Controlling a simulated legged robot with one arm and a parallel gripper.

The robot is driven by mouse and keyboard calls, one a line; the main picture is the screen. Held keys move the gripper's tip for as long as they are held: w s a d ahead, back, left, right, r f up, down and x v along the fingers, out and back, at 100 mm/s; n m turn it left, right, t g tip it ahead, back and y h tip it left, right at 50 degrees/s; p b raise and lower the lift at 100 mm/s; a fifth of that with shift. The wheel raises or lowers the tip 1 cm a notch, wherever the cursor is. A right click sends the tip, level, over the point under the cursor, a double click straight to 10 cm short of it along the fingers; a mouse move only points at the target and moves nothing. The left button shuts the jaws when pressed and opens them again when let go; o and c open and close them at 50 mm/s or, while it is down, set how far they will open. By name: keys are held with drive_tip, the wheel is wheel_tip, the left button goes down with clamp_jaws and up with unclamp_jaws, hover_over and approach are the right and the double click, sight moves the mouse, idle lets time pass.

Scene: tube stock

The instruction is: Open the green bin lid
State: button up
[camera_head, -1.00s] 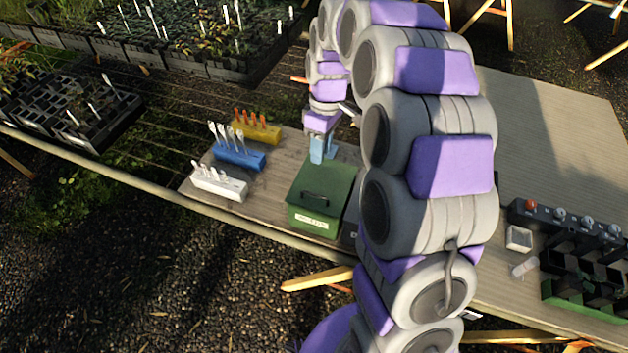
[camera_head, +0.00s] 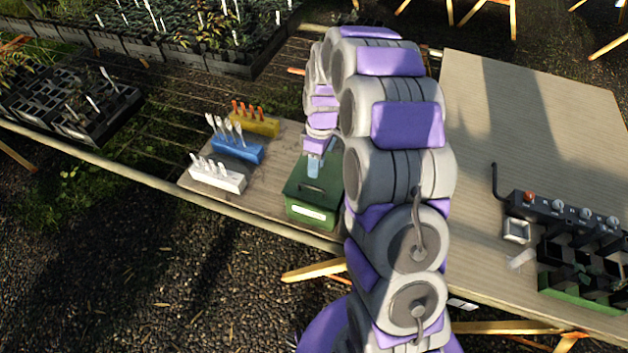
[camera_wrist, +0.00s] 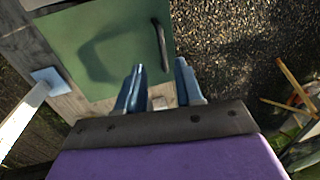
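The green bin (camera_head: 308,211) stands on the wooden bench with its lid (camera_head: 318,178) down. A dark handle shows on the lid near its front edge. In the wrist view the green lid (camera_wrist: 110,50) fills the upper left, with the dark handle (camera_wrist: 161,46) along its right edge. My gripper (camera_head: 314,166) is above the lid in the head view. In the wrist view my gripper (camera_wrist: 158,75) shows two blue fingers spread apart with nothing between them. The handle lies just beyond the fingertips, apart from them. My arm hides the bin's right side in the head view.
White (camera_head: 218,180), blue (camera_head: 237,151) and yellow (camera_head: 254,124) racks of labels stand left of the bin. A dark control strip with knobs (camera_head: 565,212) and a green-based tray (camera_head: 580,292) sit at the right. The bench's front edge is close to the bin.

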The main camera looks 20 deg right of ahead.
hover_over(314, 192)
wheel_tip(314, 192, down, 5)
drive_tip(key=shift+f, duration=0.2)
drive_tip(key=shift+a+f+b, duration=0.3)
drive_tip(key=shift+f, duration=0.1)
drive_tip(key=shift+d, duration=0.3)
drive_tip(key=shift+c, duration=0.6)
clamp_jaws()
